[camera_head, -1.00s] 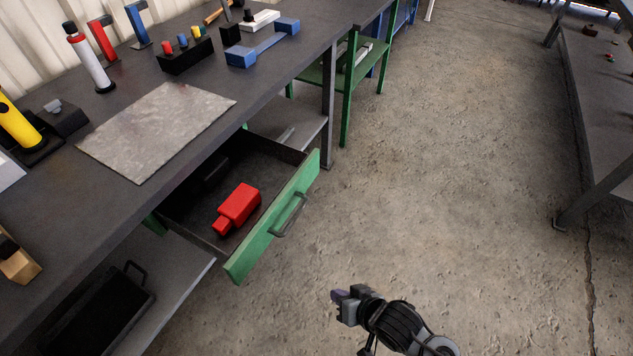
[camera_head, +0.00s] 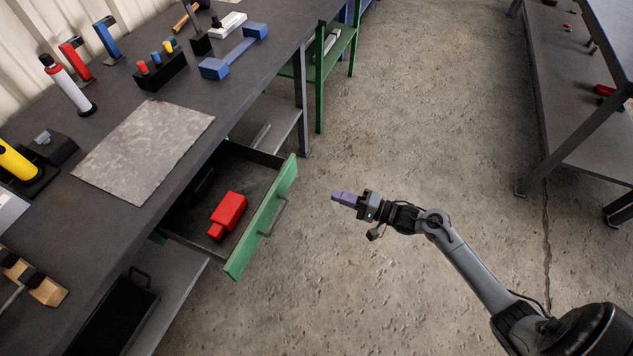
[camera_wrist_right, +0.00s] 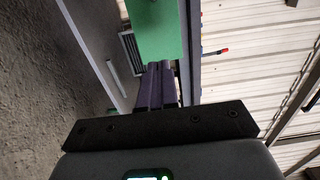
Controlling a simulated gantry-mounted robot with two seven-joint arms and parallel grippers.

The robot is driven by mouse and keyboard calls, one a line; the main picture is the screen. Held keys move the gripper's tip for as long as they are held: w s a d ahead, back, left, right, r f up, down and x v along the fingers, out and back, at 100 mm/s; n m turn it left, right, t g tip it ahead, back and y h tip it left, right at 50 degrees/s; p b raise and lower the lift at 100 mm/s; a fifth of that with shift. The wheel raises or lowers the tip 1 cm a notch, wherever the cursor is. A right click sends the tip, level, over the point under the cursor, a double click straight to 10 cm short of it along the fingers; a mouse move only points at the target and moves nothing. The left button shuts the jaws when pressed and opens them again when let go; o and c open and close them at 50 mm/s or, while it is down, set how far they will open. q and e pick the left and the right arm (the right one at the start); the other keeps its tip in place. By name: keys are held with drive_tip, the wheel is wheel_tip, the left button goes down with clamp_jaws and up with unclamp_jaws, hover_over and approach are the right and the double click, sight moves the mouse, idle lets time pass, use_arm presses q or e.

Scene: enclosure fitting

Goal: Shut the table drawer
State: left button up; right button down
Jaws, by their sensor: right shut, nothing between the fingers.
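The table drawer stands open, pulled out from under the dark workbench; its green front (camera_head: 262,218) faces right and carries a grey bar handle (camera_head: 274,217). A red block-shaped object (camera_head: 228,213) lies inside the drawer. My right gripper (camera_head: 336,196) is shut and empty, with purple fingers pointing left toward the drawer front, a short gap to the right of the handle. In the right wrist view the shut purple fingers (camera_wrist_right: 157,85) show in front of the green drawer front (camera_wrist_right: 157,30). My left gripper is not in view.
The workbench top (camera_head: 110,115) holds a grey sheet (camera_head: 145,148), a red-and-white bottle (camera_head: 68,86) and a blue part (camera_head: 233,54). A black bin (camera_head: 112,315) sits on the lower shelf. The concrete floor right of the drawer is clear. Another table stands at right.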

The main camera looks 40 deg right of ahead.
sight(288, 179)
drive_tip(key=b+x, duration=0.4)
drive_tip(key=x, duration=0.8)
drive_tip(key=shift+w+a+b, duration=0.2)
drive_tip(key=shift+b, duration=0.2)
drive_tip(key=shift+w+a, duration=0.35)
drive_tip(key=shift+w, duration=0.15)
